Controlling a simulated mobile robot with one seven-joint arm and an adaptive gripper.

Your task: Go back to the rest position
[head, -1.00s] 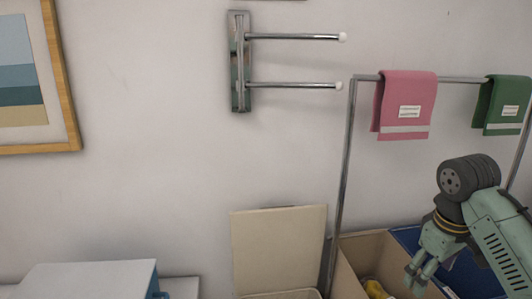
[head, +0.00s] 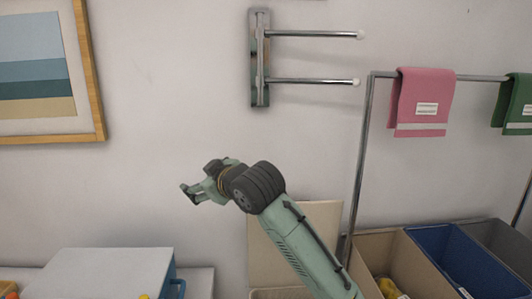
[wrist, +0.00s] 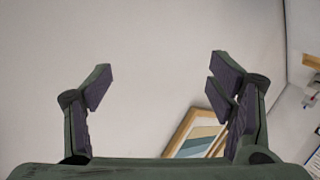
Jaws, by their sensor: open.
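My gripper (head: 188,192) is raised in front of the bare wall, pointing left in the head view. It is left of the towel rail and below the wall-mounted rack. In the wrist view my gripper (wrist: 160,88) has its two fingers wide apart with nothing between them. Only the pale wall lies behind the fingers there, with a framed picture (wrist: 197,132) low on the right.
A two-armed metal rack (head: 260,60) is fixed to the wall. A pink towel (head: 421,100) and a green towel (head: 515,100) hang on a rail (head: 365,150). Open bins (head: 385,255) stand at lower right. A pale box (head: 110,275) is at lower left.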

